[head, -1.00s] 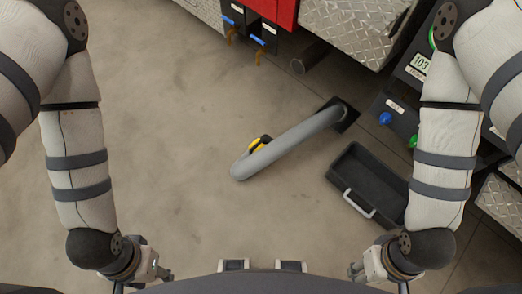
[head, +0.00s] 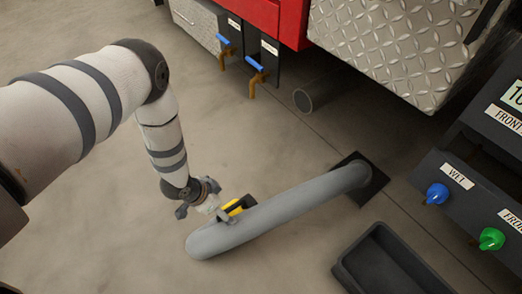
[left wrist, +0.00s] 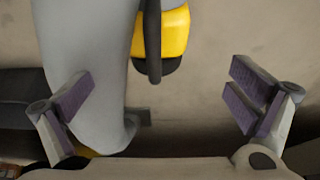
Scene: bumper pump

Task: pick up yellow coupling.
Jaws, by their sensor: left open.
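The yellow coupling (head: 235,207), yellow with black parts, lies beside the near end of a thick grey hose (head: 275,212) on the floor. My left gripper (head: 208,207) is just left of the coupling in the head view. In the left wrist view, the coupling (left wrist: 175,32) shows at the top centre, ahead of the gap between the open fingers of my left gripper (left wrist: 165,100). Nothing is between the finger pads. The hose (left wrist: 85,60) runs behind the left finger there. My right gripper is not in view.
A dark tray (head: 345,268) lies on the floor at lower right. A panel with a blue knob (head: 437,194) and a green knob (head: 491,239) stands at the right. Blue-handled valves (head: 257,65) hang under the red vehicle (head: 275,18). Floor left of the hose is clear.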

